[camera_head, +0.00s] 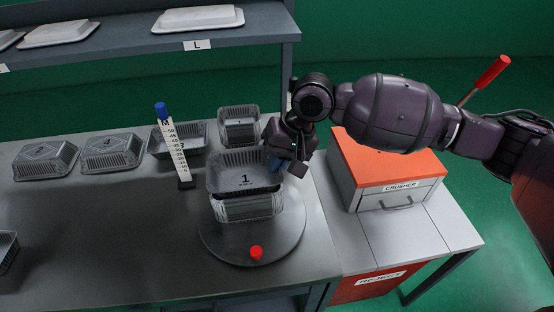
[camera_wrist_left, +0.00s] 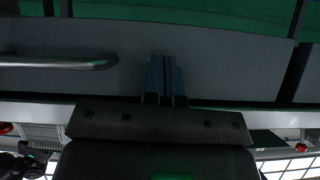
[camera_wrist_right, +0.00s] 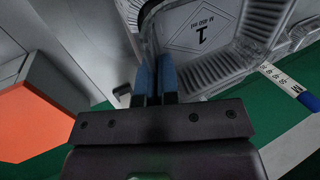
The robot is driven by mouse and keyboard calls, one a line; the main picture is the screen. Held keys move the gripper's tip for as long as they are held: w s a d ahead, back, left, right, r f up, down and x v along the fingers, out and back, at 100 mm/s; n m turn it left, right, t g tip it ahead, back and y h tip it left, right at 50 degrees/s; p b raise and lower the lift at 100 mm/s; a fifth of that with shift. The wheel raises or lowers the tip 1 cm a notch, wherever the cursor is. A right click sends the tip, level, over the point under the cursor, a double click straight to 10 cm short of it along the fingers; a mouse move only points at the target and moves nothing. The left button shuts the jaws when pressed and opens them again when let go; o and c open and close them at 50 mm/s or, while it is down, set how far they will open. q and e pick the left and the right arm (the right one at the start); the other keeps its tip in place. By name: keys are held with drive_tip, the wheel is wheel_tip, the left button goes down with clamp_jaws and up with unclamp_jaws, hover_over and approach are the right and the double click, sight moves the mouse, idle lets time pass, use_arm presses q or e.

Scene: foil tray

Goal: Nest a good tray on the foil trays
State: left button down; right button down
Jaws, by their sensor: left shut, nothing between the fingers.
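A foil tray marked 1 (camera_head: 243,178) is upright, just over another foil tray (camera_head: 248,209) on the round grey plate (camera_head: 290,243). I cannot tell whether the two trays touch. My right gripper (camera_head: 277,163) is at the right side of tray 1, its blue fingers (camera_wrist_right: 156,80) close together on its rim. The right wrist view shows the inside of tray 1 (camera_wrist_right: 190,35) with its printed mark. My left gripper (camera_wrist_left: 166,78) is shut and empty in front of a grey panel with a bar handle; it is outside the head view.
Face-down trays (camera_head: 45,160) (camera_head: 112,151) lie at the left. More trays (camera_head: 185,136) (camera_head: 239,124) stand behind. A scale post (camera_head: 176,150) with a blue top stands left of the plate. A red knob (camera_head: 256,253) is at the plate's front. The orange-topped crusher (camera_head: 385,165) is right.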

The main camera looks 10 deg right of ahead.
drive_tip(key=shift+r+p, duration=0.3)
drive_tip(key=shift+p, duration=0.4)
idle(0.7)
drive_tip(key=c, duration=1.3)
unclamp_jaws()
drive_tip(key=p+v, duration=0.1)
drive_tip(key=v, duration=0.9)
drive_tip(key=shift+d+r, duration=0.2)
drive_tip(key=shift+r, duration=0.15)
